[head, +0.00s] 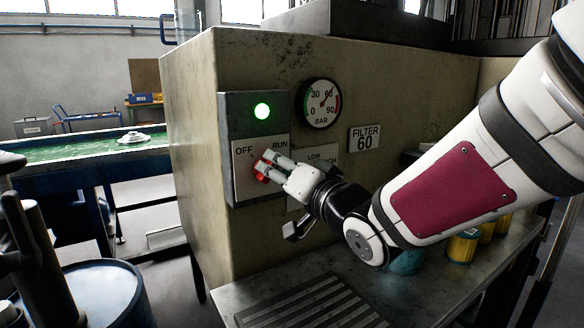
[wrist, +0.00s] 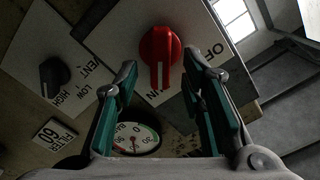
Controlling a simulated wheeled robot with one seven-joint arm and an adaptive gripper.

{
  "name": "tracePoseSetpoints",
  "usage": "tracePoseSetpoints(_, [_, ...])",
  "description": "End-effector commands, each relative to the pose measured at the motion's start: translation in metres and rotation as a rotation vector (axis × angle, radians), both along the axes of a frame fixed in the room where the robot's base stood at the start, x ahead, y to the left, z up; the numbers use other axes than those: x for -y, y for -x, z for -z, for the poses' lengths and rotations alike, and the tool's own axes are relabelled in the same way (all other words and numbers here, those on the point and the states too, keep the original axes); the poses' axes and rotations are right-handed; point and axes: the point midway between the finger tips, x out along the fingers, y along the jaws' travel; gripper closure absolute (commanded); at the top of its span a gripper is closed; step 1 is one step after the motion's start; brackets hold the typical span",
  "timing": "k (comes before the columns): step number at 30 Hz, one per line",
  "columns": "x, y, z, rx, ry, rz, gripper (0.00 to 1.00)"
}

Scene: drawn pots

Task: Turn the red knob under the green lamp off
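The red knob (head: 261,171) is on a pale plate (head: 243,182) marked OFF and RUN, under the lit green lamp (head: 262,111). In the wrist view the red knob (wrist: 158,50) shows clearly, its bar pointing toward the partly hidden RUN word and away from OFF. My gripper (head: 268,165) is at the knob and partly covers it in the head view. In the wrist view my gripper (wrist: 161,62) is open, with one teal-padded finger on each side of the knob. Gaps show between the fingers and the knob; I see no contact.
A black knob (wrist: 54,74) with LOW, HIGH and VENT labels is beside the red knob's plate. A round BAR gauge (head: 320,103) and a FILTER 60 sign (head: 364,139) are on the same cabinet. Yellow cans (head: 463,246) stand on the metal ledge below my arm.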

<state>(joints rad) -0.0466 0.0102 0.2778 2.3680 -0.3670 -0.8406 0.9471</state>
Motion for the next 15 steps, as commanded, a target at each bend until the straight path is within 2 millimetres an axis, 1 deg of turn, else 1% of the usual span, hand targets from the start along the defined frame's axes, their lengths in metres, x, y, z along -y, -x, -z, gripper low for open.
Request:
tracePoseSetpoints(1, [-0.004, -0.006, 0.001, -0.001, -0.001, 0.0, 0.63])
tracePoseSetpoints(3, [-0.008, -0.012, 0.0, 0.0, 0.0, 0.0, 0.63])
tracePoseSetpoints(6, [-0.011, -0.018, 0.0, 0.001, 0.0, 0.001, 0.63])
tracePoseSetpoints(15, [-0.013, -0.02, 0.0, 0.0, 0.0, 0.001, 0.63])
